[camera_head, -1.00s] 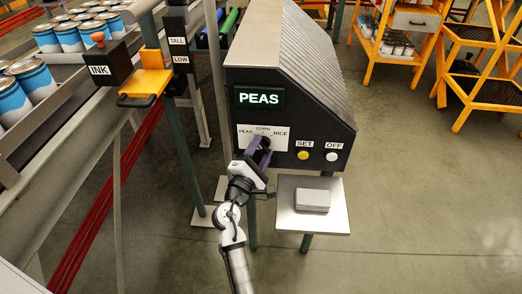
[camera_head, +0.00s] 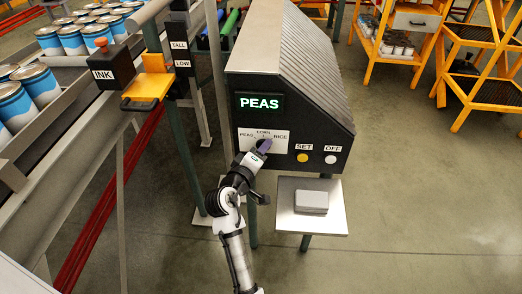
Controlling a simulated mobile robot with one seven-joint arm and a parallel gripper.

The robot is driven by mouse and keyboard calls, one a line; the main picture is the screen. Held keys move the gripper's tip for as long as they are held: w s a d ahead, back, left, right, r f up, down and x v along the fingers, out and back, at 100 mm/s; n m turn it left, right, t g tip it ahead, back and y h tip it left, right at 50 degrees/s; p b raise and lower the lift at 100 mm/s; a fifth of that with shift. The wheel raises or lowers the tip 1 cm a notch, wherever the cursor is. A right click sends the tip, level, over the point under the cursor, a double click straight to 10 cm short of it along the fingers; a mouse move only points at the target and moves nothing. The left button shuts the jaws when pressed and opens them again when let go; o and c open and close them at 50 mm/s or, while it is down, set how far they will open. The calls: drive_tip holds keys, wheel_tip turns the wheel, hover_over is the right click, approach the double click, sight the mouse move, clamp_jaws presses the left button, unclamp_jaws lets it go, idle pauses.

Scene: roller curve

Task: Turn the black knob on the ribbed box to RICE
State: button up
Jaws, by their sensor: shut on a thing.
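The ribbed box (camera_head: 300,60) is dark with a grey ribbed sloping top. Its green display (camera_head: 259,101) reads PEAS. Below it is a white label plate (camera_head: 247,137) with PEAS at left, CORN at top and RICE at right. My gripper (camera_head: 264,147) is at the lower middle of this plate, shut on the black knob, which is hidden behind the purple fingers. I cannot see which way the knob points. A yellow SET button (camera_head: 303,158) and a white OFF button (camera_head: 330,159) sit to the right of the plate.
A small metal shelf (camera_head: 335,222) with a grey block (camera_head: 312,202) on it juts out below the buttons, right of my arm. An orange bracket (camera_head: 149,87), the INK box (camera_head: 110,68) and a can conveyor stand at left.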

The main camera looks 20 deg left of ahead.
drive_tip(key=m, duration=0.1)
drive_tip(key=m+g+y+p, duration=0.1)
drive_tip(key=m, duration=0.1)
drive_tip(key=shift+w+d+r, duration=0.1)
drive_tip(key=shift+r, duration=0.1)
idle(0.4)
drive_tip(key=o, duration=1)
drive_tip(key=shift+f, duration=0.1)
drive_tip(key=shift+c, duration=0.2)
drive_tip(key=b+v, duration=0.2)
drive_tip(key=v, duration=1.2)
drive_tip(key=shift+d+r, duration=0.2)
drive_tip(key=shift+w+a, duration=0.1)
drive_tip(key=shift+w, duration=0.05)
